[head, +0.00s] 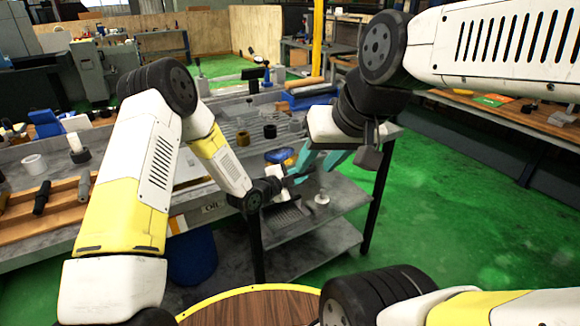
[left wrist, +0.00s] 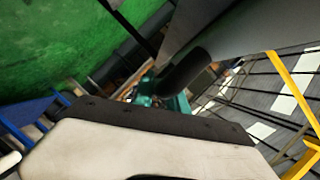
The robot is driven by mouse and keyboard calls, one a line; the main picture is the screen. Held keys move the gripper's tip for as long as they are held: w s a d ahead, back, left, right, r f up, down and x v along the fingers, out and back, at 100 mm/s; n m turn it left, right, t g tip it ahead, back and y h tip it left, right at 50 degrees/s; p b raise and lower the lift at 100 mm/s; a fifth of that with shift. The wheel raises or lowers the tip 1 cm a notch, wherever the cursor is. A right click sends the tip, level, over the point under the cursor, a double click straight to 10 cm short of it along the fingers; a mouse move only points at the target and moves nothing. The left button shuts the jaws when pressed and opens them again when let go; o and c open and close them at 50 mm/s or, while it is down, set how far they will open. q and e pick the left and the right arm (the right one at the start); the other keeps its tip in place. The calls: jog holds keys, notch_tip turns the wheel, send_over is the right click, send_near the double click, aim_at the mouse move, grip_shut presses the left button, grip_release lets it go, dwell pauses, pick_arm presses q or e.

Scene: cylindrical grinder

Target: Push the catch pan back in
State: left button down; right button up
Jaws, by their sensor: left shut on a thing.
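My left gripper (head: 284,184) reaches in over the lower shelf, just right of the bench front with the "OIL" label (head: 210,207). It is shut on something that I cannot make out. I cannot pick out the catch pan for certain in either view. A pale body with a dark edge (left wrist: 150,135) fills the lower left wrist view and hides what lies behind it. My right gripper (head: 368,152) hangs at the bench's right end, above and right of the left one. Its jaw opening cannot be read. Teal pieces (head: 325,158) show below and left of it.
The grey bench (head: 210,150) carries rings, a wooden tray (head: 60,208) of tools and small parts. A lower shelf (head: 315,245) and a dark leg (head: 379,195) stand at its right end. A blue bin (head: 192,258) is underneath. Green floor (head: 450,210) is free at right.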

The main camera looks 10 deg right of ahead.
pick_arm(q)
jog(key=w, duration=0.1)
jog(key=w+a, duration=0.1)
jog(key=w, duration=0.2)
jog(key=shift+w+a, duration=0.1)
jog(key=shift+a, duration=0.2)
jog(key=c, duration=1.3)
grip_release()
jog(key=shift+v, duration=3.9)
